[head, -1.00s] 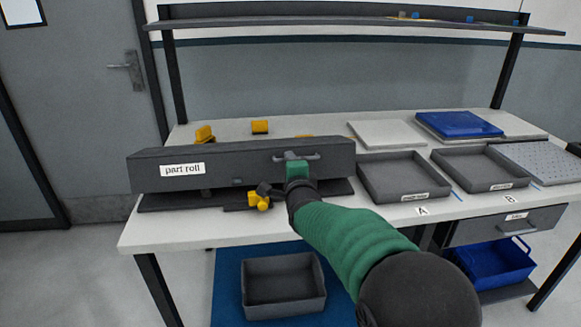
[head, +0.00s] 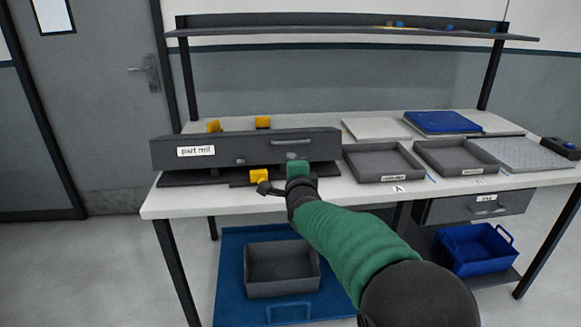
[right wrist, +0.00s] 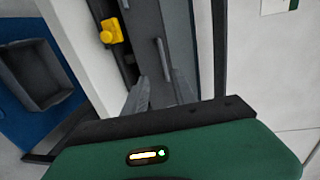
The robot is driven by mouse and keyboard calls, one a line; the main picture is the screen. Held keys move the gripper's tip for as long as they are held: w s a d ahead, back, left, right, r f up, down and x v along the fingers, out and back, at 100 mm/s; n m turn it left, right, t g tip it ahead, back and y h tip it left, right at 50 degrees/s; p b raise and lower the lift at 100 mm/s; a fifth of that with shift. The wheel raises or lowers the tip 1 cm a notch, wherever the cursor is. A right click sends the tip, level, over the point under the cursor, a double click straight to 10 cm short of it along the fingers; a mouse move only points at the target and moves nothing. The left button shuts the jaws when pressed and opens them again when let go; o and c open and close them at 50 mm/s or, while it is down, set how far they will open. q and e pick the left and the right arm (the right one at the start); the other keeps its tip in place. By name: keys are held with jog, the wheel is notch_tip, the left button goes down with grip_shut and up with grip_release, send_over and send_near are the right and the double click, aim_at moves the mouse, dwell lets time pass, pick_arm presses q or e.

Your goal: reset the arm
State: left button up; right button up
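The dark grey box labelled "part roll" (head: 240,150) lies along the left part of the white table, with a bar handle (head: 291,142) on its front face. My right gripper (head: 297,168) is in front of this face, just below the handle, at the end of the green arm. In the right wrist view its two dark fingers (right wrist: 158,92) stand apart with nothing seen between them. The handle (right wrist: 162,58) lies beyond the fingertips. A yellow knob (head: 259,175) sits left of my gripper and also shows in the wrist view (right wrist: 111,32). My left gripper is out of view.
Two grey trays (head: 383,178) (head: 457,173) stand right of the box. Behind them lies a blue panel (head: 443,122). A drawer (head: 478,205) is under the table's right side.

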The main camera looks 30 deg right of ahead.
jog(key=s+a+f+n+g+y, duration=0.3)
jog(key=s+a+f+n, duration=0.25)
jog(key=a+f, duration=0.35)
jog(key=s+a+f+n+g+y, duration=0.2)
jog(key=s+a+f+n+y, duration=0.15)
jog(key=a+f+n, duration=0.5)
jog(key=s+a+f+n+g+y, duration=0.1)
jog(key=s+a+f+n+g, duration=0.2)
jog(key=s+f+n, duration=0.5)
jog(key=s+a+f+n+g, duration=0.25)
jog(key=s+f+g, duration=0.2)
jog(key=s, duration=0.75)
notch_tip(320, 180, up, 22)
jog(key=p, duration=2.3)
jog(key=shift+r+m+t, duration=0.25)
jog(key=shift+m+t, duration=0.1)
jog(key=shift+m, duration=0.1)
